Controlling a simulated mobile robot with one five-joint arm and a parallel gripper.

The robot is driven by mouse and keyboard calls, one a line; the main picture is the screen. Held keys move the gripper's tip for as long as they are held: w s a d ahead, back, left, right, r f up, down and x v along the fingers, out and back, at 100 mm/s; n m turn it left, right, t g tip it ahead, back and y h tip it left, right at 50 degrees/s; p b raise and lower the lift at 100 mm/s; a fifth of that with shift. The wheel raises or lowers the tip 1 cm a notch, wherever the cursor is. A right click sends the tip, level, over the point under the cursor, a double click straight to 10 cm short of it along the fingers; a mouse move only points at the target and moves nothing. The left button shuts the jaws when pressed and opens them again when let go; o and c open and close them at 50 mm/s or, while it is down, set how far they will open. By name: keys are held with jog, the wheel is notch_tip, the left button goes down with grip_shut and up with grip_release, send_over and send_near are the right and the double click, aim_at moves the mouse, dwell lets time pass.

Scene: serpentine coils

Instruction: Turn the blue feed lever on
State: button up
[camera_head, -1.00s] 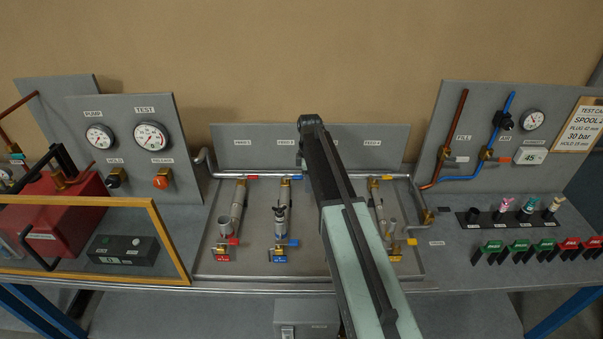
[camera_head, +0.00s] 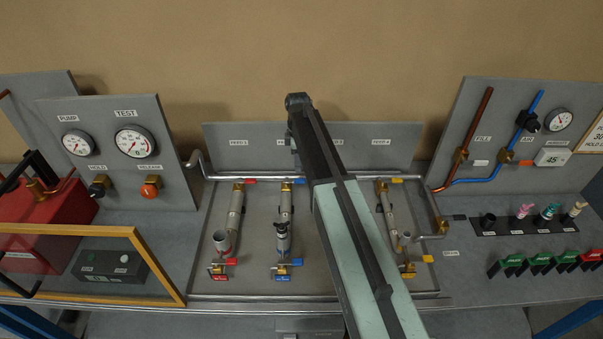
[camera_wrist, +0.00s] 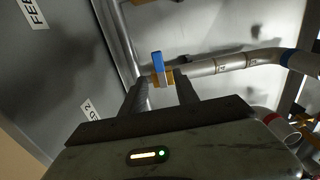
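The blue feed lever (camera_head: 298,181) sits on a brass valve (camera_head: 286,187) at the top of the middle-left pipe coil. It points right, across the pipe. In the wrist view the blue lever (camera_wrist: 157,62) stands crosswise to its pipe, just beyond the fingertips. My gripper (camera_wrist: 160,80) is open and empty, with one dark finger on each side of the valve's line of sight. I cannot tell whether a finger touches it. In the head view my arm hides most of the gripper.
A red feed lever (camera_head: 249,181) is to the left and a yellow one (camera_head: 397,181) to the right. A second blue lever (camera_head: 297,262) is low on the same coil. A grey header pipe (camera_wrist: 121,40) runs close by the left finger. A grey panel (camera_head: 222,135) stands behind.

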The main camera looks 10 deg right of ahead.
aim_at(300, 180)
jog(key=shift+o, duration=0.3)
jog(key=shift+w+d+f, duration=0.2)
jog(key=shift+d, duration=0.1)
notch_tip(300, 180, down, 8)
jog(key=b, duration=0.8)
jog(key=shift+s+d+r, duration=0.1)
jog(key=shift+r, duration=0.1)
grip_shut()
dwell(0.4)
